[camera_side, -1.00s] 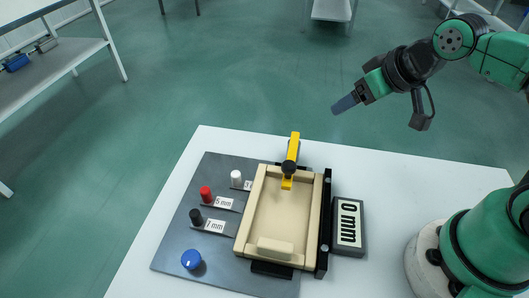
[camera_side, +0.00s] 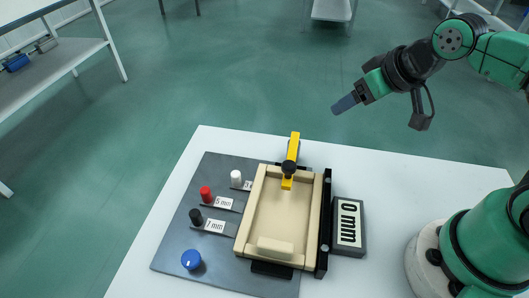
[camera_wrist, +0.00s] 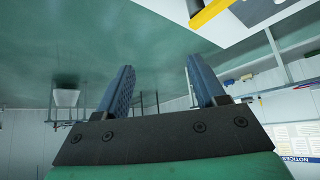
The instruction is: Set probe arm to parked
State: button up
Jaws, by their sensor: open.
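The yellow probe arm (camera_side: 293,150) with a black knob stands at the far end of the beige tray (camera_side: 247,215). Its near tip reaches over the tray's far rim. A yellow piece, seemingly the same probe arm (camera_wrist: 209,12), shows at the top of the wrist view. My gripper (camera_side: 346,103) is in the air above and to the right of the probe arm, apart from everything. In the wrist view its two blue fingers (camera_wrist: 165,88) stand apart with nothing between them.
The grey panel (camera_side: 172,247) carries white (camera_side: 236,178), red (camera_side: 206,194) and black (camera_side: 196,216) pegs and a blue knob (camera_side: 191,260). A "0 mm" display (camera_side: 348,222) stands right of the tray. The white table (camera_side: 420,180) is clear toward the back right.

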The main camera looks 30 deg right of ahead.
jog(key=a+n+g, duration=0.3)
jog(key=a+n, duration=0.3)
jog(key=n, duration=0.3)
jog(key=n+g, duration=0.4)
jog(key=n, duration=0.4)
send_over(290, 164)
jog(key=shift+w+f, duration=0.1)
jog(key=shift+f, duration=0.05)
jog(key=shift+a+f+n, duration=0.1)
jog(key=shift+f+n, duration=0.05)
jog(key=shift+n, duration=0.35)
jog(key=shift+f, duration=2.65)
grip_shut()
